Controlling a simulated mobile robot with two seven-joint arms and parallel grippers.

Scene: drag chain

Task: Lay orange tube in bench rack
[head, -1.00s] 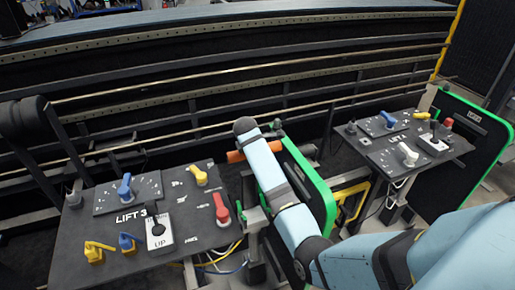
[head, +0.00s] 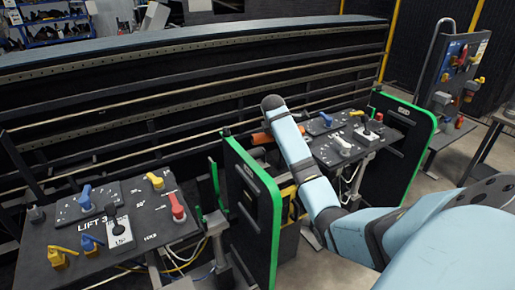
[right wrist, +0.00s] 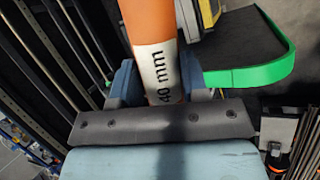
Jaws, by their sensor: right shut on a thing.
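An orange tube (right wrist: 150,20) with a white band reading "40 mm" is in my right gripper (right wrist: 160,85). In the right wrist view the fingers are shut on both sides of the band, and the tube runs out past the top edge. The tube is held up between two control panels. My left gripper is not in view. I cannot make out a bench rack for certain.
The LIFT 3 panel (head: 105,232) stands at left, another knobbed panel (head: 325,150) behind my arm. Green-edged boards (head: 252,200) (head: 402,150) stand upright beside them. Dark rails (head: 200,95) run behind. A tool board (head: 460,65) and bench edge (head: 485,150) are at right.

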